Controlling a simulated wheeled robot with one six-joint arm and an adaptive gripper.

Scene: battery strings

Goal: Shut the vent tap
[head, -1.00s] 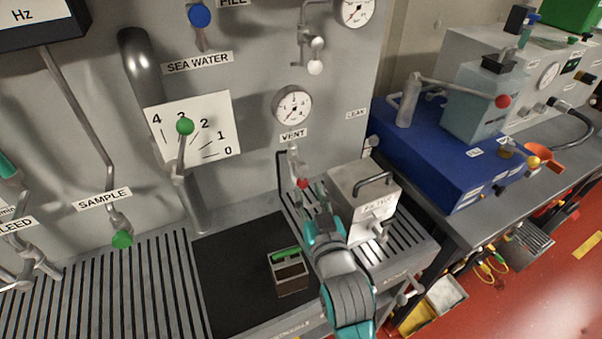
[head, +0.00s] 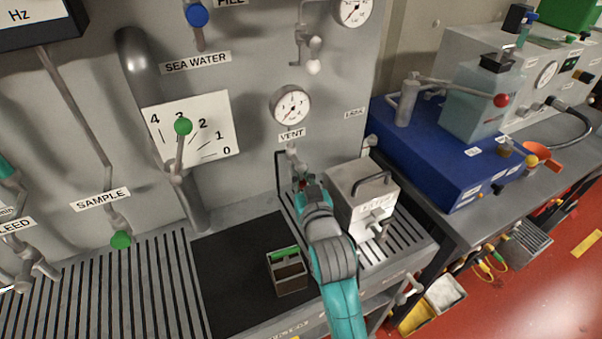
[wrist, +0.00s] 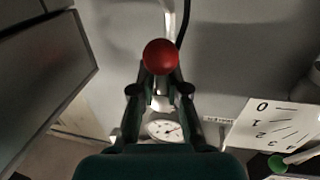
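The vent tap is on the grey panel under the VENT label (head: 291,135) and a round gauge (head: 291,107). Its red ball knob (wrist: 161,56) shows large at my fingertips in the wrist view. My gripper (wrist: 160,72) has one finger on each side of the knob's lower edge, with a gap between them further back. The knob covers part of the tips, so I cannot tell whether they press on it. In the head view my gripper (head: 305,187) is at the tap and hides most of the knob and lever.
A grey box with a black handle (head: 364,193) stands close to the right of my gripper. A small open box with a green item (head: 287,272) sits on the black mat (head: 225,265) to the left. A blue unit (head: 432,158) stands further right.

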